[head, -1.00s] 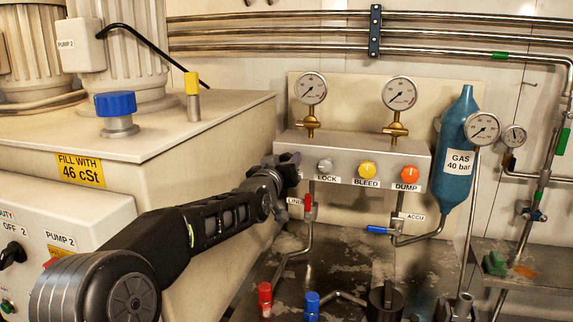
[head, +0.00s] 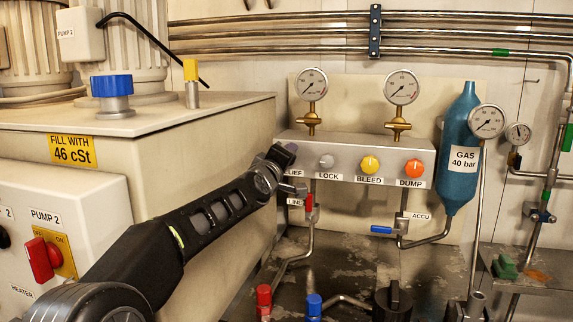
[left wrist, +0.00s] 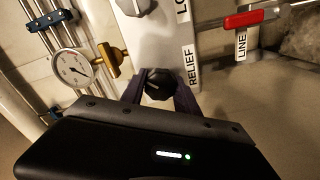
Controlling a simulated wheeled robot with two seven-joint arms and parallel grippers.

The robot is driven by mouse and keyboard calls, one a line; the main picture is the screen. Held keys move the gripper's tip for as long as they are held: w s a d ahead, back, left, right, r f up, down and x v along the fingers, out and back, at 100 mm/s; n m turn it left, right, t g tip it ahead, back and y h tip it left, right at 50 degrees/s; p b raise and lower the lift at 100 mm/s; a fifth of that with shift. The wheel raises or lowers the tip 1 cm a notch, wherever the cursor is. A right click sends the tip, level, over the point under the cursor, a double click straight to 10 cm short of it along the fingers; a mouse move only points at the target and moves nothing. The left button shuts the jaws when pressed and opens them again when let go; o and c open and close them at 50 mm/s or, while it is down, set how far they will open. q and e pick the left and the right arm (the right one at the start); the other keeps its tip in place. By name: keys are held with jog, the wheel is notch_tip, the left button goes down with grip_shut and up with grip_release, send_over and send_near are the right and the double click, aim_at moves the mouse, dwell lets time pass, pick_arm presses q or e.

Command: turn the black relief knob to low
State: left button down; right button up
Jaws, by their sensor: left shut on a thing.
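The black relief knob (left wrist: 158,83) sits at the end of the grey valve block, beside the RELIEF label in the left wrist view. My left gripper (left wrist: 160,92) is shut on it, one dark finger on each side. In the head view my left gripper (head: 284,158) is at the block's left end and hides the knob and part of its label; only "LIEF" shows. The knob's pointer setting cannot be read clearly. My right gripper is not in view.
The valve block (head: 340,148) also carries a grey LOCK knob (head: 327,161), a yellow BLEED knob (head: 369,165) and an orange DUMP knob (head: 414,168). A red-handled LINE valve (head: 309,202) hangs below. The beige tank (head: 200,165) stands close left of my arm.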

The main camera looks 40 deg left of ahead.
pick_arm(q)
jog(key=n+b, duration=0.1)
jog(key=n, duration=0.3)
jog(key=shift+f+n, duration=0.15)
jog(key=shift+n, duration=0.25)
jog(key=shift+n+b, duration=0.3)
jog(key=shift+n, duration=1.6)
jog(key=c, duration=0.9)
grip_release()
jog(key=v, duration=0.7)
jog(key=shift+s+d, duration=0.15)
jog(key=shift+s, duration=0.25)
